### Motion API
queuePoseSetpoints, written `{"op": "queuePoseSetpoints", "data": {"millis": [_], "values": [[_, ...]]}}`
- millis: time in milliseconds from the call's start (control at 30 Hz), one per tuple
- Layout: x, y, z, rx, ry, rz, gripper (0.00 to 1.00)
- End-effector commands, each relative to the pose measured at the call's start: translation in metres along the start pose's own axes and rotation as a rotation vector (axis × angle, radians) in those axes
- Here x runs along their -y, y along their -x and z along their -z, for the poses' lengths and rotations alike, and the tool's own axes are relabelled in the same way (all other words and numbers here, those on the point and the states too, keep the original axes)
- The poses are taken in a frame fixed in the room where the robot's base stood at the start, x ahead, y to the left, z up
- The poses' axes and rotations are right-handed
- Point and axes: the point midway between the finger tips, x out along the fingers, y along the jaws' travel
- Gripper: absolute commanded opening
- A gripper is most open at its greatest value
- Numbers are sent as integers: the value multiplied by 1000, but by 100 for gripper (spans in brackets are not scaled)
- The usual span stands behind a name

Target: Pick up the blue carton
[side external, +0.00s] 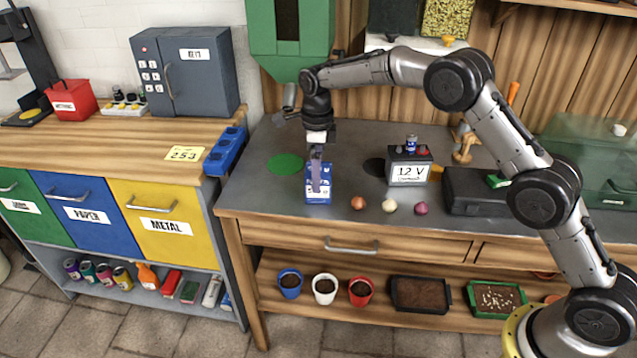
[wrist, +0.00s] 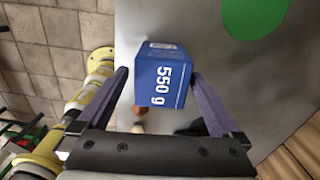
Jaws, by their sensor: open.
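The blue carton (side external: 319,192) stands upright on the grey workbench top, near its front edge. In the wrist view my gripper (wrist: 158,78) is open, with one finger on each side of the carton. A narrow gap shows on the left; on the right the finger is very close, and I cannot tell whether it touches.
A 12 V battery box (side external: 408,167) stands right of the carton. Several onion-like bulbs (side external: 389,206) lie near the front edge. A green disc (side external: 285,164) marks the bench behind left. A blue tray (side external: 226,151) and a grey safe (side external: 186,72) are further left.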

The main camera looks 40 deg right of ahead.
Motion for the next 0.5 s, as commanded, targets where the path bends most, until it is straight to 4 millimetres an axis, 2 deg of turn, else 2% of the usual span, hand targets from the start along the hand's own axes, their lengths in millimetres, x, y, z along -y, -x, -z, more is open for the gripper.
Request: {"op": "queuePoseSetpoints", "data": {"millis": [300, 500], "values": [[1, -41, 4, -3, 0, -3, 100], [2, -52, 3, -1, 0, -1, 100]]}}
